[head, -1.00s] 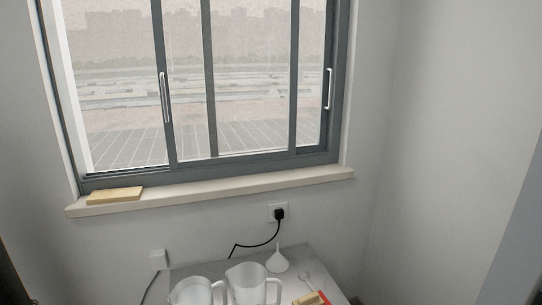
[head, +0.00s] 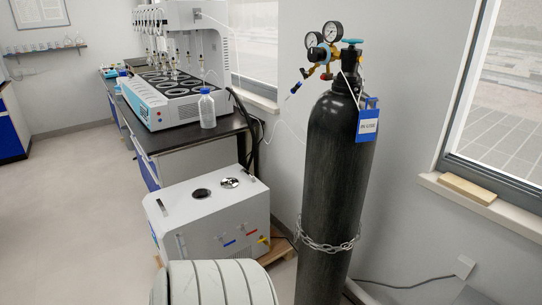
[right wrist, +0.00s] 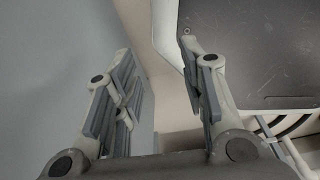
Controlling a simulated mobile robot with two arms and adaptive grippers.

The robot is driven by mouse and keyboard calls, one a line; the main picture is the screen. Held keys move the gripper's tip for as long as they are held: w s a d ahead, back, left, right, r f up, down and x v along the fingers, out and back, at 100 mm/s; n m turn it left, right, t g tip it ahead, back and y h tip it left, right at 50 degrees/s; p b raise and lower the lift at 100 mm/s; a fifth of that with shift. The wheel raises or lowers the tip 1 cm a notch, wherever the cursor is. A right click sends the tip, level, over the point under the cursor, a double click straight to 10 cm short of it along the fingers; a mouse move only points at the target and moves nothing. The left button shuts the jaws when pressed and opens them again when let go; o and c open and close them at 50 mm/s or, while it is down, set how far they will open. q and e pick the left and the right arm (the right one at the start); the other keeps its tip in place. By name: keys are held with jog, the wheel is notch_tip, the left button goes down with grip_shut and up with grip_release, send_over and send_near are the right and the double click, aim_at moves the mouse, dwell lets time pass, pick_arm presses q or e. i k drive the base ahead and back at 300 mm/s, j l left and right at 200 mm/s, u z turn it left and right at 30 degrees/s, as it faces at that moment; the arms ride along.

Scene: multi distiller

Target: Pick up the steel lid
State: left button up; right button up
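A small shiny round disc (head: 230,183), which looks like the steel lid, lies on top of a white box-shaped unit (head: 178,202). Beside it on the same top is a dark round opening (head: 202,193). Neither gripper shows in the head view. In the right wrist view my right gripper (right wrist: 162,85) is open, its two fingers wide apart with nothing between them. The lid is not visible in that view. My left gripper is in neither current view.
A tall black gas cylinder (head: 335,165) with gauges and a chain stands right of the unit. Behind is a dark bench (head: 190,135) with a multi-position distiller (head: 170,85) and a clear bottle (head: 207,110). Floor (head: 80,200) at the left is clear.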

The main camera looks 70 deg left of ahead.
aim_at(228, 182)
jog(key=k+j+u, duration=0.1)
jog(key=u, duration=2.5)
